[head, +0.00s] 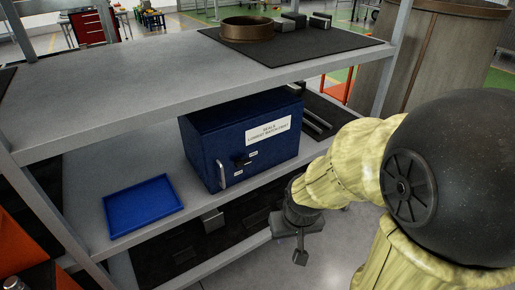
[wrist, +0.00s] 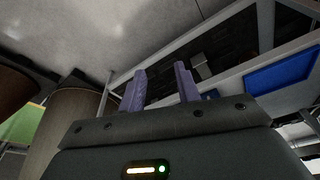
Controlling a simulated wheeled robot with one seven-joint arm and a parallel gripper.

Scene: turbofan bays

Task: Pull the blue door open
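A blue cabinet (head: 205,120) stands on the middle shelf in the head view. Its blue door (head: 265,153) faces the front and looks flush with the box, so shut. The door carries a white label, a light vertical bar handle (head: 222,174) near its left edge and a dark latch (head: 243,160). My gripper (head: 299,250) is in front of the shelf, below and to the right of the handle, apart from the cabinet. In the wrist view my gripper (wrist: 162,86) shows two purple-grey fingers spread with nothing between them. The cabinet is not clearly visible there.
A blue tray (head: 143,205) lies on the middle shelf (head: 90,185), left of the cabinet. The upper shelf (head: 130,85) spans above it and carries a brown ring (head: 246,30). A shelf post (head: 392,60) stands at right. Floor in front is clear.

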